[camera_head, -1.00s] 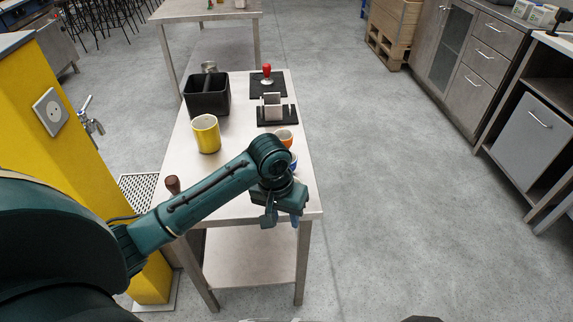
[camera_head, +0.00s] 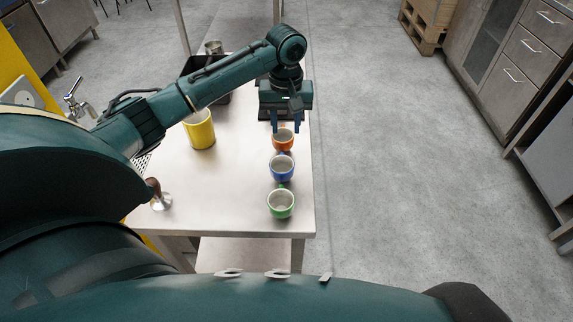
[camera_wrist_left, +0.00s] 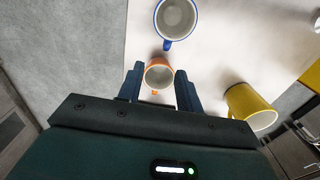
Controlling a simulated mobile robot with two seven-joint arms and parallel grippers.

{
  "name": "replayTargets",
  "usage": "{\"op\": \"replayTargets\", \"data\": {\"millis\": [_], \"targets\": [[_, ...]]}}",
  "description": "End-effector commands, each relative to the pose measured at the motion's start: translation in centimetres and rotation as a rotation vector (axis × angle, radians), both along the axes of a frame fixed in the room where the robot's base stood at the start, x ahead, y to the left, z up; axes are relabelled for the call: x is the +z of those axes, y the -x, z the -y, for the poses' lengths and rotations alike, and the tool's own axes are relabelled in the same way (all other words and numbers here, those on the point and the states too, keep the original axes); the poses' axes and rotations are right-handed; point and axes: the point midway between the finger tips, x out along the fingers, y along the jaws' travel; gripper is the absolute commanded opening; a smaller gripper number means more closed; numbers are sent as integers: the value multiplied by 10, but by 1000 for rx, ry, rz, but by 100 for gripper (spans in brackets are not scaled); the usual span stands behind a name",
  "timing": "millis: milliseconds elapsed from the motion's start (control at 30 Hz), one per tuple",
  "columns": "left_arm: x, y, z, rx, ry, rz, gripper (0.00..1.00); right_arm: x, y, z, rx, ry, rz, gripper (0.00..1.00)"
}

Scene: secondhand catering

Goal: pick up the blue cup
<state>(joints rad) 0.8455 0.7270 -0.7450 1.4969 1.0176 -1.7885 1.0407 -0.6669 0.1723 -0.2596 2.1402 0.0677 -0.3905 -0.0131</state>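The blue cup (camera_head: 282,172) stands upright on the metal table, in a row between the orange cup (camera_head: 283,141) behind it and the green cup (camera_head: 281,206) in front. My left gripper (camera_head: 286,127) is open and empty, pointing down over the orange cup, farther back than the blue cup. In the left wrist view, the orange cup (camera_wrist_left: 158,76) shows between the two blue fingers (camera_wrist_left: 160,82); I cannot tell its height gap to them. The blue cup (camera_wrist_left: 176,20) lies beyond the fingertips at the top of that view. My right gripper is out of view.
A tamper with a brown handle (camera_head: 155,188) stands at the table's left edge. A black bin (camera_head: 193,66) is partly behind my left arm. The table's front middle (camera_head: 215,200) is clear.

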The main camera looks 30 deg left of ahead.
Motion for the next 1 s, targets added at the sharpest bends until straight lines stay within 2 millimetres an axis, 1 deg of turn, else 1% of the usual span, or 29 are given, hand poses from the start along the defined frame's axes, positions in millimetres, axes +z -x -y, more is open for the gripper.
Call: {"op": "replayTargets", "data": {"millis": [33, 200, 467, 633, 700, 833, 1000], "targets": [[-13, 1, -1, 1, -1, -4, 36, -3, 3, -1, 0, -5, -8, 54], [-42, 1, 0, 0, -1, -3, 36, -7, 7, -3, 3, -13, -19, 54], [-61, 3, -2, -1, -1, -1, 36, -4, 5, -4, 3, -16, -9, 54], [-87, 9, -6, 0, -1, -2, 36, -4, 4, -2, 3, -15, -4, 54], [-96, 8, -5, -1, 0, -1, 36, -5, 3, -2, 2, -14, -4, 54], [-105, 8, -5, -1, -1, 1, 36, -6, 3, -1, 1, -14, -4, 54], [-105, 8, -5, -2, -1, 2, 36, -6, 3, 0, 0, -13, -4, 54]]}}
